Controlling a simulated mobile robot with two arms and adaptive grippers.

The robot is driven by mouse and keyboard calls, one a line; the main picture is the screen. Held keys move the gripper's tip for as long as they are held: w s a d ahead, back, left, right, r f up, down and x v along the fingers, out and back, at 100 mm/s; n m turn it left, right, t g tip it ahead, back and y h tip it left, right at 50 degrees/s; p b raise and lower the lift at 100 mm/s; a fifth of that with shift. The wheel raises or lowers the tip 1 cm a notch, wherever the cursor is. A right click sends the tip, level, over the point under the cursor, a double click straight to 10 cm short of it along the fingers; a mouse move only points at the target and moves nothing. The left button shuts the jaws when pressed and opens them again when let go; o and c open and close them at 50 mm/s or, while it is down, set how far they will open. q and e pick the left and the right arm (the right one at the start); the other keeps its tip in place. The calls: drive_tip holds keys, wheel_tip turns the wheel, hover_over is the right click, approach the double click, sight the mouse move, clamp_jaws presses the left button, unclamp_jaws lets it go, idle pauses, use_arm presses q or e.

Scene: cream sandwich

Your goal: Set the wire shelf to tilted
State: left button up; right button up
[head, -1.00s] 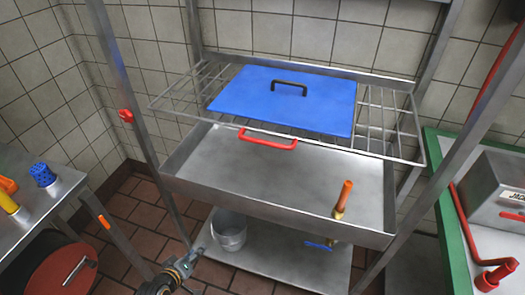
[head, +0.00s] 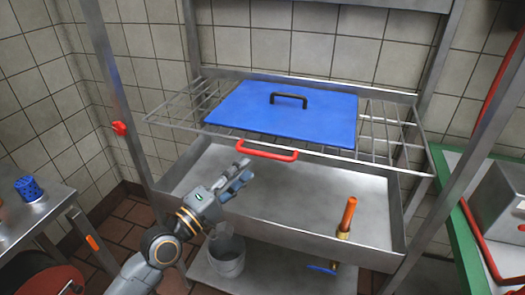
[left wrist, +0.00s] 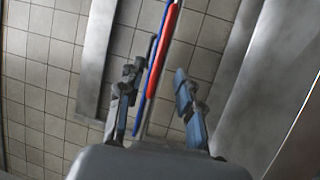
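The wire shelf (head: 390,135) sits above the metal basin, and a blue board (head: 285,112) with a black handle lies on it. A red handle (head: 267,154) is at the shelf's front edge. My left gripper (head: 244,172) is just below and left of the red handle, over the basin, apart from it. In the left wrist view my left gripper (left wrist: 155,92) has its two fingers spread, and the red handle (left wrist: 166,45) shows beyond and between them, beside the board's blue edge (left wrist: 153,62). I see no contact. My right gripper is not in view.
A bucket (head: 227,258) is on the lower shelf. Metal posts (head: 118,120) frame both sides. A green-edged counter (head: 470,245) is at right.

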sight(263, 154)
use_arm(q)
drive_tip(key=x, duration=0.7)
drive_tip(key=shift+w+d+p, duration=0.15)
drive_tip(key=shift+w+p, duration=0.1)
drive_tip(key=shift+p, duration=0.15)
clamp_jaws()
